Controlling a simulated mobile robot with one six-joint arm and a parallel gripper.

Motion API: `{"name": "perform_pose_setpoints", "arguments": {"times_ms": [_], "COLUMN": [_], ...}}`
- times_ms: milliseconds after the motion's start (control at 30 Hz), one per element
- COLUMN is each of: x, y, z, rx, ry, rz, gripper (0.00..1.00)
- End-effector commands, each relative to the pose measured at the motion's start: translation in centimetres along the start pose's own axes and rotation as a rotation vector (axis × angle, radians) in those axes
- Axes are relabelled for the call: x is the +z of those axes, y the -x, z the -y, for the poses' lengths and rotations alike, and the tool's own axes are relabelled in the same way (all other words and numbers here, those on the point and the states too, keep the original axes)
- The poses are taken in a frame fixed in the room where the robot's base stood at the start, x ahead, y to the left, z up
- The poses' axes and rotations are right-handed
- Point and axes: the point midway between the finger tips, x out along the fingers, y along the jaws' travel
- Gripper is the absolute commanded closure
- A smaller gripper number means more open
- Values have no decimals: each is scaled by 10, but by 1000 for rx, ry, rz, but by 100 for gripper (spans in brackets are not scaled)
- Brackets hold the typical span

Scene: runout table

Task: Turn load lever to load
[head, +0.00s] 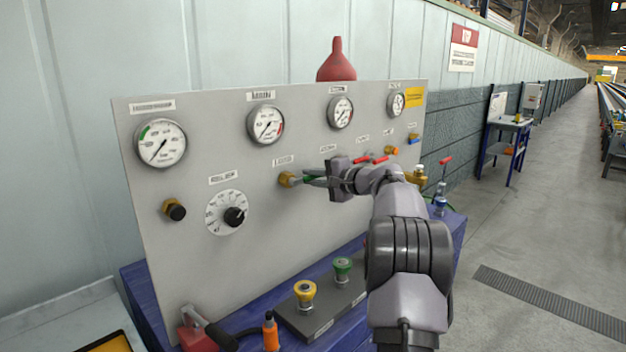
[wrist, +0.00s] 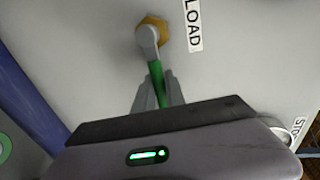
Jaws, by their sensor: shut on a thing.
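The load lever has a green handle and a grey hub on a brass hex fitting, on the grey upright panel (head: 260,225). In the head view its green handle (head: 308,179) points right from the brass fitting (head: 287,179), roughly level. My gripper (head: 314,178) reaches in from the right and is shut on the handle. In the wrist view the lever (wrist: 155,70) runs down from its hub into my gripper (wrist: 158,88), with a finger on each side. A LOAD label (wrist: 193,25) sits beside the hub. The far end of the handle is hidden by my gripper.
Several gauges (head: 267,125) line the panel top, and a dial (head: 227,213) is lower left. Yellow (head: 305,292) and green (head: 342,268) knobs stand below, on the blue bench. A red funnel (head: 337,62) shows above the panel.

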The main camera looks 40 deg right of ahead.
Motion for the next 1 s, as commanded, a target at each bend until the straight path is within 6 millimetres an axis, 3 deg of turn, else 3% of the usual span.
{"name": "perform_pose_setpoints", "arguments": {"times_ms": [167,200,300,667,767,1000], "x": [0,0,0,0,-1,-1], "y": [0,0,0,5,22,96], "z": [2,2,1,1,2,4], "rx": [-2,-2,-1,0,-1,-2], "ry": [3,3,3,1,0,-1], "rz": [-1,-1,-1,-1,-2,-4], "gripper": [100,83,64,64,64,64]}}
